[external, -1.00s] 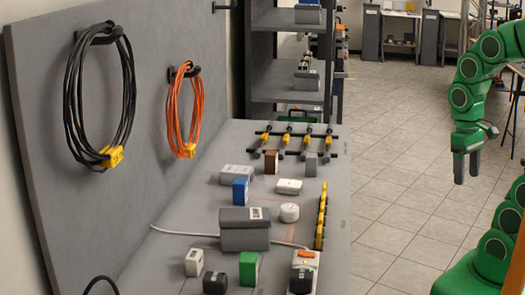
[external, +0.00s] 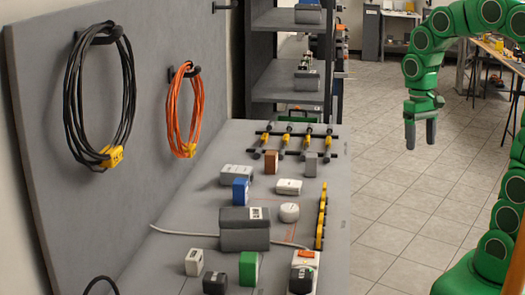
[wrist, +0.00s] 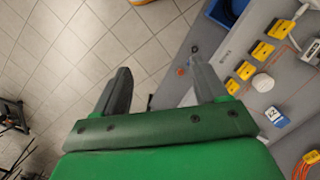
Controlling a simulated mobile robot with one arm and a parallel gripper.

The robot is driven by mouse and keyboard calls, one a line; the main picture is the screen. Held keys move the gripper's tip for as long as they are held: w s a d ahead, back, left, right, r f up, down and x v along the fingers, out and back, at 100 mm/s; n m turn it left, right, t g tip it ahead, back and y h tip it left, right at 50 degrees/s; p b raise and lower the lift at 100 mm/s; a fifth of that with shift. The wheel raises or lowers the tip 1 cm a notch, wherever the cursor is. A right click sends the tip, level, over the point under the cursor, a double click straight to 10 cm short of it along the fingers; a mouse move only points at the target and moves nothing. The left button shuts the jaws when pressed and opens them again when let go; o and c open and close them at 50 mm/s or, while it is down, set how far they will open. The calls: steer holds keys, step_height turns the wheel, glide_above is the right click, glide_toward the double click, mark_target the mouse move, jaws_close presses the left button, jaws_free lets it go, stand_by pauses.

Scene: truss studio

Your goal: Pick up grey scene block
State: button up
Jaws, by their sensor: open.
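Several grey blocks stand on the grey bench in the external view, and I cannot tell which one is the scene block. A small upright grey block (external: 311,165) stands towards the back, right of a brown block. A large dark grey block (external: 245,235) with a label lies mid-bench, and a lighter grey block (external: 237,174) lies further back, left of centre. My gripper (external: 421,145) is open and empty, pointing down over the floor right of the bench. In the wrist view its two fingers (wrist: 160,66) are apart with floor and bench edge beyond.
A grey panel with hung cables stands left. Tiled floor (external: 385,215) right of the bench is open.

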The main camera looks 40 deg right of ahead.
steer(key=w+m, duration=0.2)
steer(key=w, duration=1.1)
steer(key=m+t, duration=0.1)
steer(key=m, duration=0.3)
glide_above(312, 155)
steer(key=f, duration=1.3)
steer(key=shift+s+d, duration=0.1)
steer(key=shift+d, duration=0.15)
steer(key=shift+w+f, duration=0.45)
steer(key=shift+f, duration=0.1)
steer(key=shift+s+a+f, duration=0.1)
steer(key=shift+f, duration=1.15)
steer(key=shift+s+a+f, duration=0.1)
steer(key=shift+s+f, duration=0.05)
steer(key=shift+f, duration=1.1)
steer(key=shift+s+a+f, duration=0.1)
steer(key=shift+f, duration=1.15)
steer(key=c, duration=1.1)
steer(key=shift+r, duration=0.1)
